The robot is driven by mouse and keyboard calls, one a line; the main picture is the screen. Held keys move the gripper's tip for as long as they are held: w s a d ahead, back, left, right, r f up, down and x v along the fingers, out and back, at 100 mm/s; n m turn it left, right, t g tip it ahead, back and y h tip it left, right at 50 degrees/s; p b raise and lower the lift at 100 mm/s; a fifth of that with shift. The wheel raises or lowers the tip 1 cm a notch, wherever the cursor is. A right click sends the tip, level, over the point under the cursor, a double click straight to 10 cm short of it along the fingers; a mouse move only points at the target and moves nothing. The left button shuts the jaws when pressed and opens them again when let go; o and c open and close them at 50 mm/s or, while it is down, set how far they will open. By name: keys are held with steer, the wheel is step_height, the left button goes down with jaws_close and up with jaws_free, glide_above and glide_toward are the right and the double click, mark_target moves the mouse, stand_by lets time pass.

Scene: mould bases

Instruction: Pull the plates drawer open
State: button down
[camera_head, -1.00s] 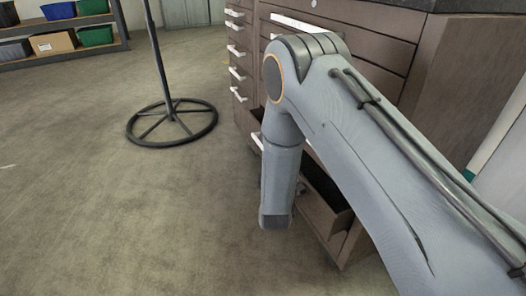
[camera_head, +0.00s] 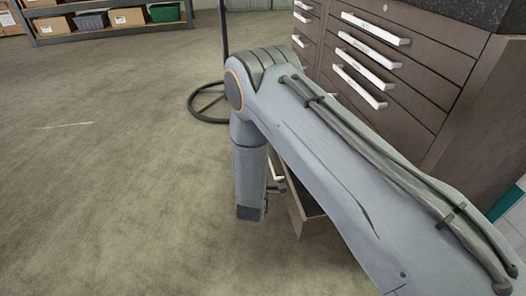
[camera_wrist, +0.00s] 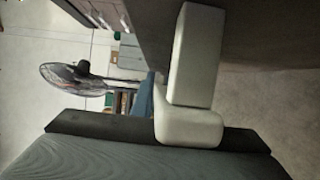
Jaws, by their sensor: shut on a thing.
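A low drawer (camera_head: 307,213) of the brown cabinet stands pulled out in the head view, partly hidden behind my arm. I cannot read a label on it, so the pictures do not confirm that it is the plates drawer. Its pale handle (camera_head: 276,173) shows just beside my forearm. In the wrist view, the white handle (camera_wrist: 195,60) is close up in front of the brown drawer front (camera_wrist: 250,35). My gripper (camera_wrist: 165,133) is shut on this handle; only one dark finger pad shows clearly. Most of the gripper is hidden by my arm in the head view.
The cabinet (camera_head: 400,110) has several shut drawers with white handles above. A black fan stand base (camera_head: 207,103) is on the floor behind my arm. A shelf with bins (camera_head: 105,30) stands at the back. The floor to the left is clear.

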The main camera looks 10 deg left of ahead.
steer(key=c, duration=1.7)
jaws_free()
steer(key=shift+a, duration=0.1)
steer(key=shift+s, duration=0.1)
steer(key=s+p, duration=0.1)
steer(key=s, duration=0.6)
steer(key=shift+s, duration=0.3)
steer(key=shift+w, duration=0.1)
